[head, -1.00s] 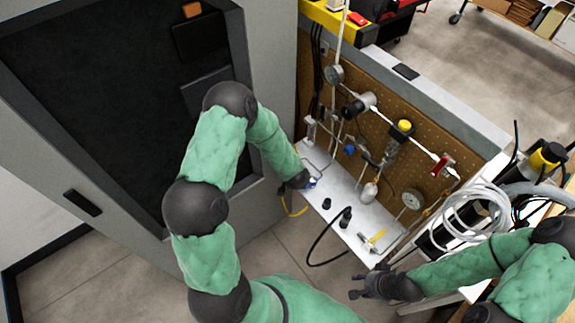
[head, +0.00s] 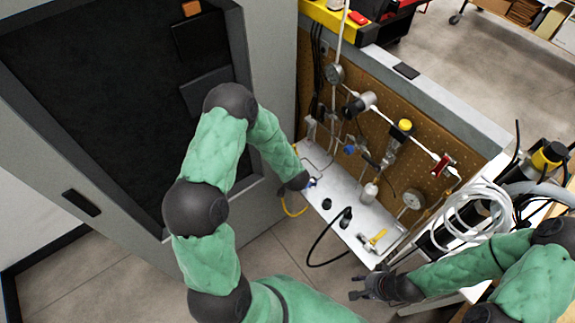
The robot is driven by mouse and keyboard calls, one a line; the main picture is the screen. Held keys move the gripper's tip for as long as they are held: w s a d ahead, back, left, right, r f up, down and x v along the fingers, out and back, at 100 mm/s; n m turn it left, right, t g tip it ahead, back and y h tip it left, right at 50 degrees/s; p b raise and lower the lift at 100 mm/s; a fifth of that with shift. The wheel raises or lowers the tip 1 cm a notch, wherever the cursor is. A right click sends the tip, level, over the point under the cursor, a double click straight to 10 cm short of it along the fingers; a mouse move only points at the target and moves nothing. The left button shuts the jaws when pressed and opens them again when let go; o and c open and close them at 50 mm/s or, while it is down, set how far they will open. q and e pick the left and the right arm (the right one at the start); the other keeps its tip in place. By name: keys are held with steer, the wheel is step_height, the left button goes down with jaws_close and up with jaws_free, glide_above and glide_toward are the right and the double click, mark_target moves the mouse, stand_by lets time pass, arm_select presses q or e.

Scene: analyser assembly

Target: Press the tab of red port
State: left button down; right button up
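A red fitting (head: 443,164) sits on the diagonal pipe at the right end of the pegboard assembly. I cannot make out a tab on it at this size, nor tell for sure that it is the red port. My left gripper (head: 309,184) is at the left edge of the white shelf (head: 345,188), beside a small blue part. Its fingers are mostly hidden by the wrist, so its opening is unclear. My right gripper (head: 356,287) is low, in front of the shelf's near right corner. Its fingers look spread and empty, well apart from the red fitting.
The pegboard (head: 400,165) carries pipes, gauges and a yellow-topped valve (head: 404,126). A coiled white hose (head: 475,215) is at the right. A yellow cable hangs near my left gripper.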

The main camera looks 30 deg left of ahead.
arm_select(q)
steer(key=shift+f, duration=0.25)
steer(key=shift+r, duration=0.1)
stand_by(0.5)
steer(key=shift+r+p, duration=0.65)
steer(key=shift+r, duration=0.15)
steer(key=shift+r, duration=0.1)
step_height(320, 180, up, 5)
steer(key=p, duration=0.4)
